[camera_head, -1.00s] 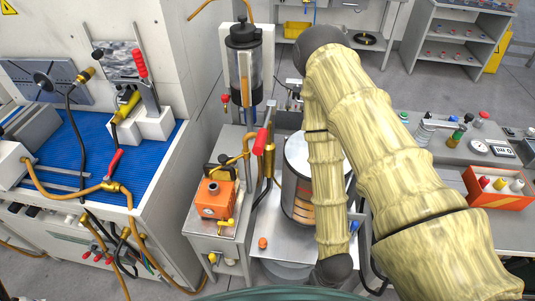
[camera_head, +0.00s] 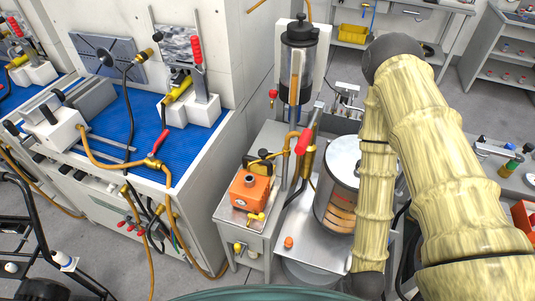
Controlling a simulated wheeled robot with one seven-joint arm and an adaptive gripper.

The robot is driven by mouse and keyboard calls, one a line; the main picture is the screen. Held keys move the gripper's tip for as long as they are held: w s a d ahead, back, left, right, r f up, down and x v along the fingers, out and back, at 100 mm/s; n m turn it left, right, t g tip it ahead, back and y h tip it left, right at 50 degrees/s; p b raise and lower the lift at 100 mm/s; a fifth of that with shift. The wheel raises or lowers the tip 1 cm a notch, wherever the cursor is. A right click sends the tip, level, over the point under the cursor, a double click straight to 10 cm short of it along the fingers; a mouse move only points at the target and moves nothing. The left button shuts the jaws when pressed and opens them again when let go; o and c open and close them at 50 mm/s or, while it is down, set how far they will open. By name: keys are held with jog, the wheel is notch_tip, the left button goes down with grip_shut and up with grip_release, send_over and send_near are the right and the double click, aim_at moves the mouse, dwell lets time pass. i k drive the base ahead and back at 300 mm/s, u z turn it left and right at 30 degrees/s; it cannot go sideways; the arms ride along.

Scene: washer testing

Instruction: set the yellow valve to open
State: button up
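A small yellow valve handle (camera_head: 256,217) sits at the front of an orange box (camera_head: 249,189) on a grey metal stand. A second small yellow handle (camera_head: 239,247) is lower, on the front of the same stand. I cannot tell from this view which is the task's valve, or whether either is open or closed. My arm comes down on the right side, and its lower end leaves the picture at the bottom, right of the stand. My gripper is not visible.
A silver cylinder (camera_head: 342,162) stands right of the orange box, close to my arm. A red-handled lever (camera_head: 304,141) and brass pipes rise behind the box. A bench with a blue mat (camera_head: 115,131) is at left, with hoses hanging in front.

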aim_at(237, 246)
jog(key=z, duration=0.85)
jog(key=k, duration=1.1)
jog(key=u, duration=1.35)
